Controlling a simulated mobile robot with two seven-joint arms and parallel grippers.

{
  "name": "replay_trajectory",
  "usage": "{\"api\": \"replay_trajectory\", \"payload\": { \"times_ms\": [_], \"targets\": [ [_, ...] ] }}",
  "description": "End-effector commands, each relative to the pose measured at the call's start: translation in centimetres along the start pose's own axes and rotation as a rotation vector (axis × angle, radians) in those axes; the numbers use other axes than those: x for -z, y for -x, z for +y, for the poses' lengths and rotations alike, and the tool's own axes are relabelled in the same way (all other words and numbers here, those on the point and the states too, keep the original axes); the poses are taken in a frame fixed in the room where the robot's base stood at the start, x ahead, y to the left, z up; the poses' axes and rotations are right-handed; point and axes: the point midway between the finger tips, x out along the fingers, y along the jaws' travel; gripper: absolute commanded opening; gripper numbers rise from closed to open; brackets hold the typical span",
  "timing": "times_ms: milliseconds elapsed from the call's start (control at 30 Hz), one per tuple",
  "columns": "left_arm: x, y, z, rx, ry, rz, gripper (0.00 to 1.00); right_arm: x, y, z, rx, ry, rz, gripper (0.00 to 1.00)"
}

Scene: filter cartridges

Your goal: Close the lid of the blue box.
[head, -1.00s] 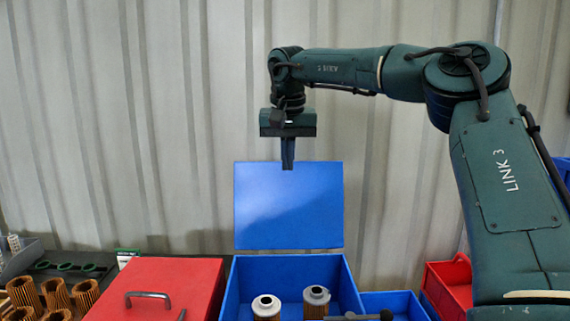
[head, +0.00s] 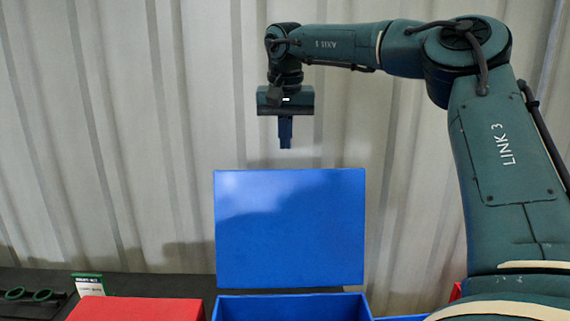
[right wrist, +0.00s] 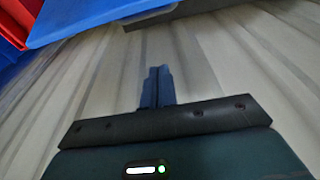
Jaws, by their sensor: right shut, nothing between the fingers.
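The blue box (head: 290,307) stands at the bottom middle of the head view, with its inside mostly cut off by the frame edge. Its blue lid (head: 290,230) is open and stands upright at the back of the box. My right gripper (head: 285,146) is shut and empty, pointing down above the lid's top edge and apart from it in the picture. In the right wrist view the shut fingers (right wrist: 157,88) show against the wall, with the blue lid (right wrist: 85,18) at the top left. My left gripper is not in view.
A red box (head: 135,309) with a closed top stands left of the blue box. A small green-and-white carton (head: 88,285) and dark rings (head: 32,295) are farther left. A corrugated wall (head: 120,130) rises behind everything. The space around my gripper is clear.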

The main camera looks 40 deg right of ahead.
Motion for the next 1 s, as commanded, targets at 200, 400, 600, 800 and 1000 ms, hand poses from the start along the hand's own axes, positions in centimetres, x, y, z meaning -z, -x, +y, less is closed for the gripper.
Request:
{"api": "replay_trajectory", "payload": {
  "times_ms": [200,400,600,800,1000],
  "targets": [
    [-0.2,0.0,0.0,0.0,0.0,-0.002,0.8,-0.1,-3.3,0.1,-0.003,0.001,-0.005,0.0],
    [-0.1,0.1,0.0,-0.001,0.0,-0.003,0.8,-0.1,-7.7,0.1,-0.003,0.0,-0.005,0.0],
    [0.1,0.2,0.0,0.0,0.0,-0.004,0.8,-1.2,-9.2,0.0,0.002,0.003,-0.001,0.0],
    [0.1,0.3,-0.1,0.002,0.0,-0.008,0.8,-3.1,-8.6,0.0,0.001,0.001,-0.001,0.0],
    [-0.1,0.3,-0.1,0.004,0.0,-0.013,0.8,-3.8,-8.4,0.1,0.0,0.0,-0.002,0.0]
  ]
}}
